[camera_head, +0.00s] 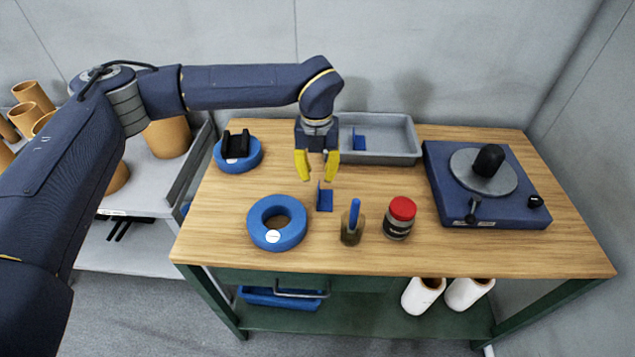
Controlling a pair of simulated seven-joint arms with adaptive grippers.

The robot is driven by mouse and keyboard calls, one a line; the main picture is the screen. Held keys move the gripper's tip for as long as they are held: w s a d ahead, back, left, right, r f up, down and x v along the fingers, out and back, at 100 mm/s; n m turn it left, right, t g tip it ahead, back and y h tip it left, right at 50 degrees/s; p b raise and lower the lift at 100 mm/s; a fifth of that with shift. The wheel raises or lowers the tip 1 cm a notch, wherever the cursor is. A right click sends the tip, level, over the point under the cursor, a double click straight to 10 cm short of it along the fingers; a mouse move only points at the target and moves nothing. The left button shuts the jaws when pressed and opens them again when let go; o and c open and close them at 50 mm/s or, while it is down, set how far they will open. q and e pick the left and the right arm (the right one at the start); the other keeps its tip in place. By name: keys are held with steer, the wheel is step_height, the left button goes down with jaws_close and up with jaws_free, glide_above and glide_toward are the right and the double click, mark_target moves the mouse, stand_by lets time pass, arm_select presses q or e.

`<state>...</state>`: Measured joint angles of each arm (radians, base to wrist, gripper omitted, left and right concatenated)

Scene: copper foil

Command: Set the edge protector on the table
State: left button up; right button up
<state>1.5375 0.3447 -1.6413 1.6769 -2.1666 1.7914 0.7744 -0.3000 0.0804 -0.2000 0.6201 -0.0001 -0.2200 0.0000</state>
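A blue L-shaped edge protector (325,201) stands on the wooden table (225,210), with one flange flat and one upright. My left gripper (317,179) points down just above and behind it. Its yellow fingers are spread with an empty gap between them, and the piece looks clear of the fingertips. A second blue edge protector (359,140) sits in the grey tray (400,152) at the back of the table. My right gripper is not in view.
A blue ring (259,227) lies left of the front piece. A jar with a blue-handled brush (352,225) and a red-capped jar (399,217) stand to the right. A blue turntable unit (510,212) fills the right side. Another blue ring with a black holder (237,154) is back left.

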arm_select(q)
steer(key=shift+r, duration=0.95)
